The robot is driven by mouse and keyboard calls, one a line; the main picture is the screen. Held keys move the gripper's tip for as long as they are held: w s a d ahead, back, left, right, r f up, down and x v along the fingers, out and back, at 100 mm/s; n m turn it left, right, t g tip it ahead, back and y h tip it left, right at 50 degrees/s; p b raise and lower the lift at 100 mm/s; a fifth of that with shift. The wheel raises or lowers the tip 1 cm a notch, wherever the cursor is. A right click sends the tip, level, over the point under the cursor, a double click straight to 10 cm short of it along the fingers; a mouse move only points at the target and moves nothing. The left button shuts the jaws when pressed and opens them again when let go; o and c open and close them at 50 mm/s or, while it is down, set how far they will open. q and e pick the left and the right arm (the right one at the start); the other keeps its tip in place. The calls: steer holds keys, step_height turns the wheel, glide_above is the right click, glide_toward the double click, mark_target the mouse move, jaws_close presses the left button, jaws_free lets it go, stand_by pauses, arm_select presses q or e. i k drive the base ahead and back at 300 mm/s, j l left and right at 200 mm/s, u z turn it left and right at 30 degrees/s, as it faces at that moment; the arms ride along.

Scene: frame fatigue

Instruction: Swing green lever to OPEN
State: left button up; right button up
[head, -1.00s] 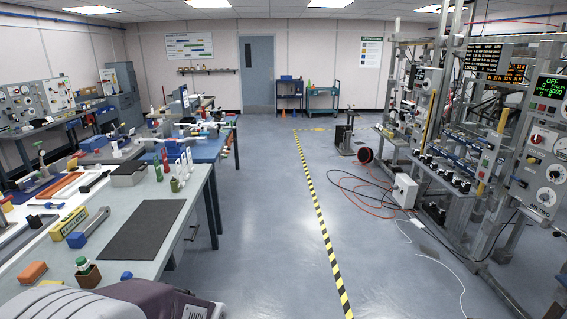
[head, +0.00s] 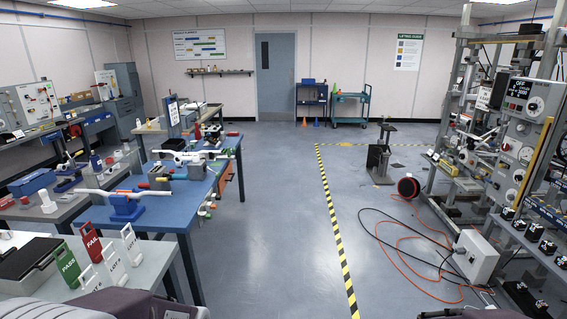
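I cannot make out a green lever with an OPEN mark in the head view. Small green parts show near the right edge of the blue bench (head: 172,218), too small to identify. A green tag (head: 66,264) marked PASS stands on the near grey bench, beside a red tag (head: 91,243) marked FAIL. On the blue bench sits a blue fixture (head: 126,207) with a long white bar and an orange part. Neither of my grippers shows; only parts of my own body show along the bottom edge.
The floor is open along the yellow-black stripe (head: 335,232). Test rigs line the right side. A white box (head: 476,254), a red reel (head: 408,187) and loose cables lie on the floor to the right. A teal cart (head: 350,98) stands by the back wall.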

mark_target(218, 174)
steer(key=i+j+u, duration=0.3)
steer(key=i, duration=0.2)
steer(key=i+j+u, duration=0.25)
steer(key=i, duration=0.25)
steer(key=i+l+z, duration=0.15)
steer(key=i, duration=0.55)
steer(key=i+z, duration=0.2)
steer(key=i, duration=0.45)
steer(key=i+j+z, duration=0.15)
steer(key=i, duration=0.55)
steer(key=i+j+z, duration=0.2)
steer(key=i, duration=0.45)
